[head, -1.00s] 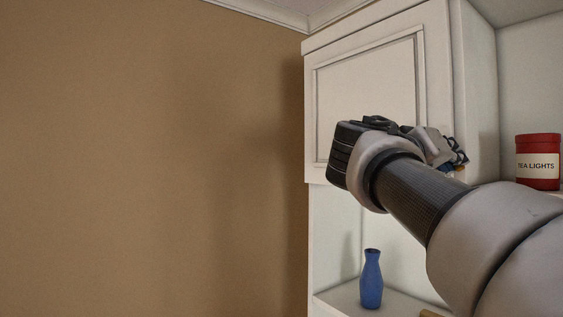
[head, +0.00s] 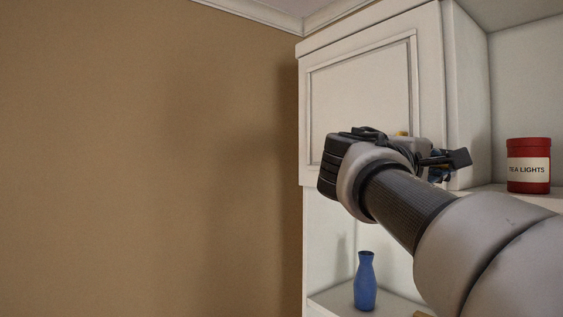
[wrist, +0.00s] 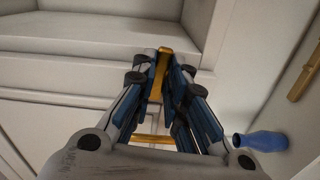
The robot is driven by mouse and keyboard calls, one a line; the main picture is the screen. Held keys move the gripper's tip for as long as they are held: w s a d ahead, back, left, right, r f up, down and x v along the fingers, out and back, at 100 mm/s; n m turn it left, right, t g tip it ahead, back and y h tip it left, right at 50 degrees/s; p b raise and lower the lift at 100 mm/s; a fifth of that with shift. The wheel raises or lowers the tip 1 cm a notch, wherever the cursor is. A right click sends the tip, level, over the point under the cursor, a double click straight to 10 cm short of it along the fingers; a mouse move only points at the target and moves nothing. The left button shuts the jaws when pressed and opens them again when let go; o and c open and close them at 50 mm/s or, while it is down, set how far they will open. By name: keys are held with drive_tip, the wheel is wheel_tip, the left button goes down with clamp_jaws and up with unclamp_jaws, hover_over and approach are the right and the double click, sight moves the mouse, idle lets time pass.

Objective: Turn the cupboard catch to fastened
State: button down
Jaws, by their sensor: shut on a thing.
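The cupboard (head: 362,90) has a white panelled door that looks closed in the head view. My gripper (wrist: 160,75) is shut on the brass-coloured catch (wrist: 158,72), a narrow bar between its fingertips in the wrist view. Another brass-coloured piece (wrist: 155,139) shows further down between the fingers; I cannot tell whether it belongs to the catch. In the head view my gripper (head: 446,160) is at the lower right of the door, and my wrist hides most of the catch area. A small yellow bit (head: 401,133) peeks above my wrist.
A blue vase (head: 365,282) stands on the shelf below the cupboard and also shows in the wrist view (wrist: 262,141). A red tea lights tin (head: 528,166) stands on the shelf at right. A yellowish bar (wrist: 306,75) lies near the vase. A bare brown wall (head: 150,150) fills the left.

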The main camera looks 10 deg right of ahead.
drive_tip(key=shift+n, duration=0.6)
drive_tip(key=c, duration=1.6)
unclamp_jaws()
drive_tip(key=v, duration=1.2)
drive_tip(key=shift+f, duration=0.1)
